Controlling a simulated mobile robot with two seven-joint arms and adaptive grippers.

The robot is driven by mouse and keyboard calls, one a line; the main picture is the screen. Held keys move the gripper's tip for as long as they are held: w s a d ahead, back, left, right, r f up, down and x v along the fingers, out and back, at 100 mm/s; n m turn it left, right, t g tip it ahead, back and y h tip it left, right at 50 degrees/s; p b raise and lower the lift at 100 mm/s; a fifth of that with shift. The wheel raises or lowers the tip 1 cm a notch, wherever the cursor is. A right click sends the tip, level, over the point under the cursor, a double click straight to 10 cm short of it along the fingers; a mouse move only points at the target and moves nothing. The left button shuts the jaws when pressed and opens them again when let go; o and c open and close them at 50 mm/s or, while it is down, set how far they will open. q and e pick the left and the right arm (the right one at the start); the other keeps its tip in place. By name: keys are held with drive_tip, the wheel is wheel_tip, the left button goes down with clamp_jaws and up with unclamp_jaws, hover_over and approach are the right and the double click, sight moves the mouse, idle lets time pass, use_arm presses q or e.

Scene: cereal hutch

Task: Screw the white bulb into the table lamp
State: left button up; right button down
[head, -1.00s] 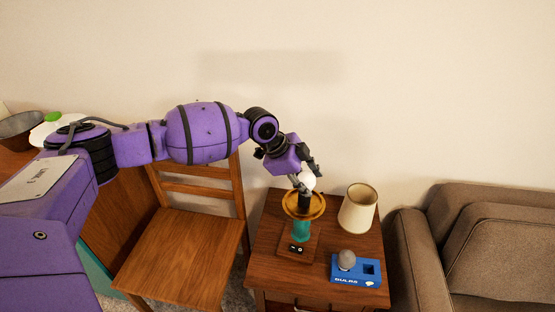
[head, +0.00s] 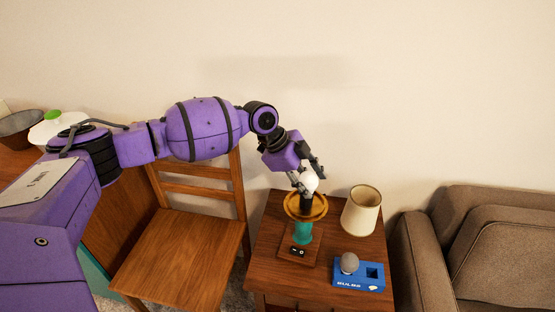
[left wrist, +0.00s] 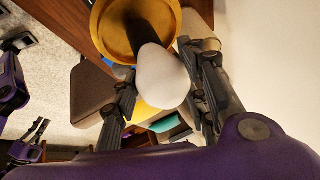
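The table lamp has a wooden base with a switch, a teal stem (head: 302,233), a gold dish (head: 290,210) and a black socket (head: 306,203). The white bulb (head: 310,184) sits upright at the top of the socket; its threads are hidden. My left gripper (head: 309,178) is over the lamp, with a finger on either side of the bulb. In the left wrist view the bulb (left wrist: 163,78) lies between the spread fingers, with a gap at the left one, and the gold dish (left wrist: 135,20) is beyond. My right gripper (left wrist: 33,140) shows small at the lower left there; its opening is unclear.
On the nightstand (head: 272,228), a beige lampshade (head: 361,212) stands right of the lamp. A blue bulb box (head: 350,276) in front holds a grey bulb (head: 349,262) beside an empty hole. A wooden chair (head: 180,255) is left, a brown sofa (head: 480,245) right.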

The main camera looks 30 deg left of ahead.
use_arm(q)
drive_tip(key=o, duration=0.4)
drive_tip(key=shift+d, duration=0.15)
drive_tip(key=shift+a+r, duration=0.2)
drive_tip(key=v, duration=1.1)
drive_tip(key=shift+s+a+r, duration=0.1)
drive_tip(key=shift+s+r, duration=0.05)
drive_tip(key=shift+s, duration=0.05)
